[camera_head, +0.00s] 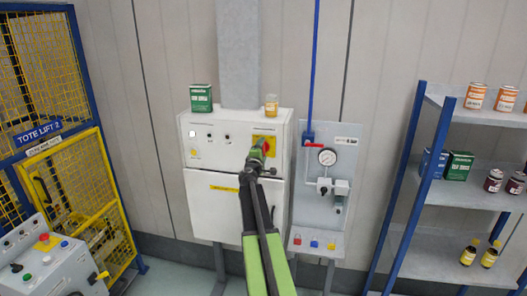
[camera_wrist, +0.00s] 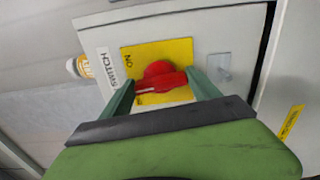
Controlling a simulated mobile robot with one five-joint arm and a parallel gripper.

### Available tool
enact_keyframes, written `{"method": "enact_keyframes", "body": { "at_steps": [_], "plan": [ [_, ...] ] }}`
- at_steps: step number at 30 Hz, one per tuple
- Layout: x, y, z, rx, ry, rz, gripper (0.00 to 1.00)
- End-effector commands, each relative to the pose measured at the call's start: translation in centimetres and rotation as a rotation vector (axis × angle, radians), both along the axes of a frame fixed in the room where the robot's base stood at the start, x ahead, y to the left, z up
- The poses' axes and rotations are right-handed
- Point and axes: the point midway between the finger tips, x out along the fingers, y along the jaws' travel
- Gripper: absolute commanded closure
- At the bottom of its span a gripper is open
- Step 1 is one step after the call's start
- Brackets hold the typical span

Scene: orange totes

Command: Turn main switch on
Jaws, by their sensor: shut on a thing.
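The main switch is a red rotary knob on a yellow plate (camera_wrist: 185,50) on the front of a light grey cabinet (camera_head: 215,150). In the wrist view, the red knob (camera_wrist: 160,76) sits between the two green fingers of my gripper (camera_wrist: 163,90), which is shut on it. The word "ON" shows at the plate's upper left and a "SWITCH" label beside it. In the head view, my gripper (camera_head: 257,152) is at the cabinet's upper right, and my arm hides part of the knob.
A green box (camera_head: 201,98) and a small orange-labelled jar (camera_head: 271,105) stand on top of the cabinet. A gauge panel (camera_head: 336,150) is to the right, then a shelf rack (camera_head: 445,195) with cans and bottles. A yellow cage (camera_head: 85,190) and a button console (camera_head: 45,262) are at left.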

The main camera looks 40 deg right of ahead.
Motion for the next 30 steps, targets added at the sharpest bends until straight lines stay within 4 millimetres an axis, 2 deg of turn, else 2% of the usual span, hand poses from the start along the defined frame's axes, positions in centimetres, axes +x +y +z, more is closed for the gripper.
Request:
{"method": "enact_keyframes", "body": {
  "at_steps": [9, 23, 24, 29, 30],
  "plan": [
    [-0.07, 0.11, -0.17, 0.051, -0.08, 0.0, 0.7],
    [-0.11, 0.06, -0.18, 0.06, -0.092, -0.001, 0.69],
    [-0.1, 0.06, -0.18, 0.06, -0.092, -0.001, 0.28],
    [-0.09, 0.01, -0.14, 0.058, -0.091, -0.001, 0.07],
    [-0.1, 0.0, -0.13, 0.057, -0.09, -0.001, 0.07]
  ]
}}
